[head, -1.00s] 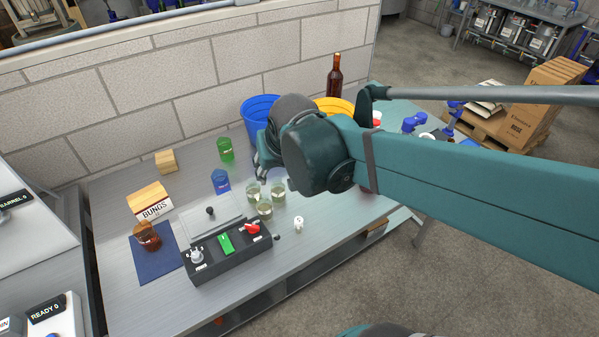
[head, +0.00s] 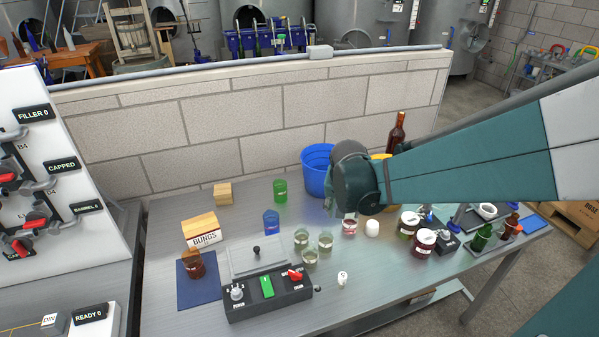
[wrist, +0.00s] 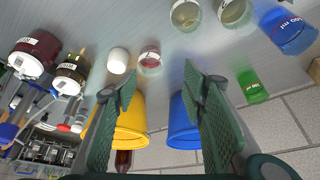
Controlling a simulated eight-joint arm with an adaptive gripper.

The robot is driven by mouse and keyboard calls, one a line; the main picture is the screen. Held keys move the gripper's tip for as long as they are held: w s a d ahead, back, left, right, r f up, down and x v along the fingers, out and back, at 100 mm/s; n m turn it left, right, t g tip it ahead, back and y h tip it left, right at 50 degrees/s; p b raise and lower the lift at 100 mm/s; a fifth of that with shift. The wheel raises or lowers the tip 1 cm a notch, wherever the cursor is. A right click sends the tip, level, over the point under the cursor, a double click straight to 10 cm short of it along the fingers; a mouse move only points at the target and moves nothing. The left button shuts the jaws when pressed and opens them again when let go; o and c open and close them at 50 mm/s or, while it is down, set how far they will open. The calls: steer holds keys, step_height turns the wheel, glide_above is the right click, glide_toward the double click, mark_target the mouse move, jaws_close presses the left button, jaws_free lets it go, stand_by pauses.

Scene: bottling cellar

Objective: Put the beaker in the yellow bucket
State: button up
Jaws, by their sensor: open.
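A blue see-through beaker (head: 271,222) stands upright on the bench, left of the clear jars. In the wrist view the beaker (wrist: 289,30) is at the top right, with white volume print. The yellow bucket (head: 378,156) stands at the back of the bench, mostly hidden behind my arm. In the wrist view the yellow bucket (wrist: 131,125) shows between and behind my fingers, left of centre. My gripper (wrist: 168,82) is open with nothing between its fingers. It is away from the beaker, near the buckets; in the head view my arm hides its fingers.
A blue bucket (head: 316,168) stands left of the yellow one. A green cup (head: 280,190), several clear jars (head: 325,243), a red-liquid jar (head: 349,226) and a white cylinder (head: 372,228) stand around. A brown bottle (head: 397,133) rises behind. A control box (head: 268,291) is in front.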

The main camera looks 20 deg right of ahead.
steer(key=m, duration=0.2)
glide_toward(351, 219)
steer(key=shift+s+a+r+g+h, duration=0.2)
steer(key=shift+s+a+g+h, duration=0.1)
steer(key=shift+a+g, duration=0.15)
steer(key=shift+f, duration=0.1)
steer(key=shift+x, duration=1.2)
steer(key=shift+a+b+x, duration=0.1)
steer(key=shift+b+x, duration=0.4)
steer(key=shift+x, duration=0.8)
steer(key=shift+a+b+x, duration=0.15)
steer(key=shift+b+x, duration=0.35)
steer(key=shift+x, duration=0.8)
steer(key=c, duration=0.8)
